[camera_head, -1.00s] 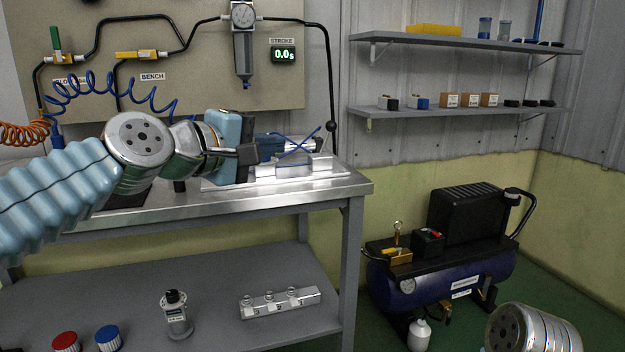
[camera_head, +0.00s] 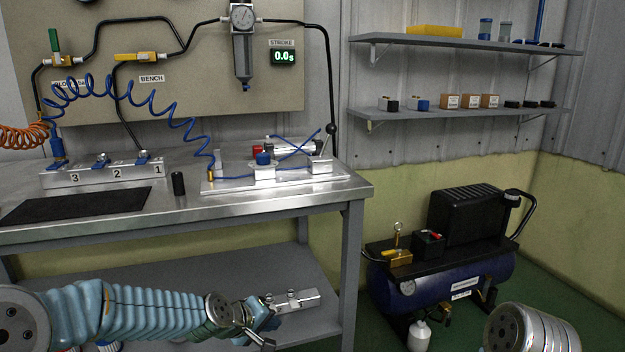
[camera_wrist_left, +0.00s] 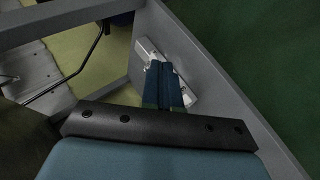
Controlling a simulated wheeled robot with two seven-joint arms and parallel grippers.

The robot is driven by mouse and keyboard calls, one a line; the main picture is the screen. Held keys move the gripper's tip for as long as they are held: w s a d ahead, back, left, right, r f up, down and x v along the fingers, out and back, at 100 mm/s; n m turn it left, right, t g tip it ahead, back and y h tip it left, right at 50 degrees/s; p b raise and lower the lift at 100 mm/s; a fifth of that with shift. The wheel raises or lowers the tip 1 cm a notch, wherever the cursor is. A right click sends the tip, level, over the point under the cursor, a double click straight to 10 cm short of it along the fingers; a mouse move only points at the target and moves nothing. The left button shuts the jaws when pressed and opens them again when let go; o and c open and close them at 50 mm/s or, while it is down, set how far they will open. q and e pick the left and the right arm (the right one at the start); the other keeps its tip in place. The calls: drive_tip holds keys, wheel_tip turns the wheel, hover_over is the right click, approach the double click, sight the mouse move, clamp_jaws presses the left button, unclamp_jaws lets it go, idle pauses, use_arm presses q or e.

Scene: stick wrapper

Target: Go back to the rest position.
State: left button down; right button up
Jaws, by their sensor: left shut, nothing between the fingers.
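My left gripper (camera_head: 268,322) is low in the head view, in front of the bench's lower shelf and below the worktop. In the left wrist view its two blue fingers (camera_wrist_left: 163,84) are together with nothing between them. Beyond the fingertips lies a pale metal block with fittings (camera_wrist_left: 178,88), partly hidden by the fingers. The same metal block (camera_head: 306,299) sits on the lower shelf in the head view, its left end hidden by my gripper. My right gripper is out of view; only a link of my right arm shows at the lower right.
The steel bench (camera_head: 340,190) carries a metal fixture (camera_head: 215,185) with blue tubing, a numbered manifold (camera_head: 105,175), a dark mat (camera_head: 75,205) and a black cylinder (camera_head: 178,184). A blue compressor (camera_head: 455,280) stands on the floor to the right. The bench leg (camera_head: 350,265) is near my left gripper.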

use_arm(q)
drive_tip(key=s+a+f+m+g+y, duration=0.1)
drive_tip(key=s+f+g, duration=0.1)
drive_tip(key=s+f, duration=0.6)
drive_tip(key=s+f+m+g, duration=0.2)
drive_tip(key=s+f, duration=0.3)
drive_tip(key=f, duration=0.7)
drive_tip(key=s+f+m+g, duration=0.1)
drive_tip(key=s+f, duration=0.3)
drive_tip(key=s, duration=0.3)
drive_tip(key=s+a+f+m+g, duration=0.1)
drive_tip(key=s+f, duration=0.3)
drive_tip(key=s, duration=0.4)
drive_tip(key=shift+f+g+p, duration=0.3)
drive_tip(key=shift+g+p, duration=0.1)
drive_tip(key=shift+g, duration=0.1)
